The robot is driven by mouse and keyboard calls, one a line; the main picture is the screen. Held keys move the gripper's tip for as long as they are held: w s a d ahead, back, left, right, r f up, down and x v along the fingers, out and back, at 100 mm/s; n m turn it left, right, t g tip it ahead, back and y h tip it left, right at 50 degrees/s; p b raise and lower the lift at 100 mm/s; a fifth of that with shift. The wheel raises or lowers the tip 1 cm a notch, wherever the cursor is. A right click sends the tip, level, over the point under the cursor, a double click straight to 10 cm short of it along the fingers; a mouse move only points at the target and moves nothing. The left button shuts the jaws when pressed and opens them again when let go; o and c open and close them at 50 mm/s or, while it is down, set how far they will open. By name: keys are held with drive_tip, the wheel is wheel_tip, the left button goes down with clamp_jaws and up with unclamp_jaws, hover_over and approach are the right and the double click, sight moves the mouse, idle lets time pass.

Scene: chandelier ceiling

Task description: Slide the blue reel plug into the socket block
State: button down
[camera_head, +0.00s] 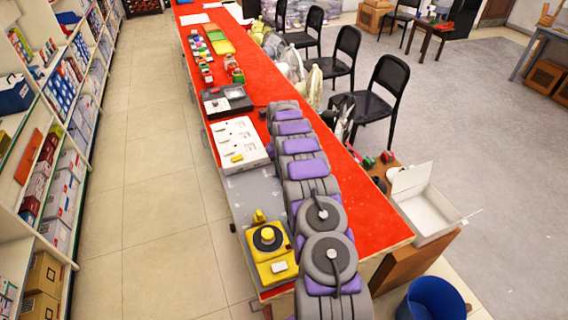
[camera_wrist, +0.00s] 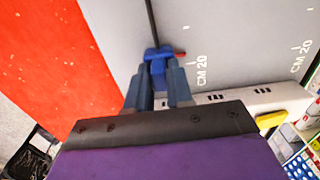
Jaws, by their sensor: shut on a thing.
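The blue reel plug (camera_wrist: 157,54) is between the fingertips of my gripper (camera_wrist: 159,68) in the wrist view. My gripper is shut on it, and a dark cable (camera_wrist: 151,18) runs from it to the top edge. A small red part shows at its right side. The white socket block (camera_wrist: 236,98) lies below and right of the plug there, apart from it, with dark slots and a yellow piece (camera_wrist: 270,120). In the head view the socket block (camera_head: 225,134) sits on the table left of my arm. My arm hides the gripper and plug there.
A yellow reel unit (camera_head: 281,270) stands nearer on the grey mat (camera_head: 245,188). A dark grey box (camera_head: 238,103) lies beyond the block. The red table (camera_head: 362,208) has more items farther back. A white open box (camera_head: 427,213) and black chairs (camera_head: 385,88) are right.

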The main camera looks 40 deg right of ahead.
drive_tip(key=shift+w, duration=0.5)
drive_tip(key=shift+d, duration=0.25)
drive_tip(key=c, duration=1.1)
unclamp_jaws()
drive_tip(key=shift+w+r, duration=0.1)
wheel_tip(320, 180, up, 17)
drive_tip(key=p, duration=0.2)
drive_tip(key=shift+d+p, duration=0.1)
drive_tip(key=shift+p, duration=0.3)
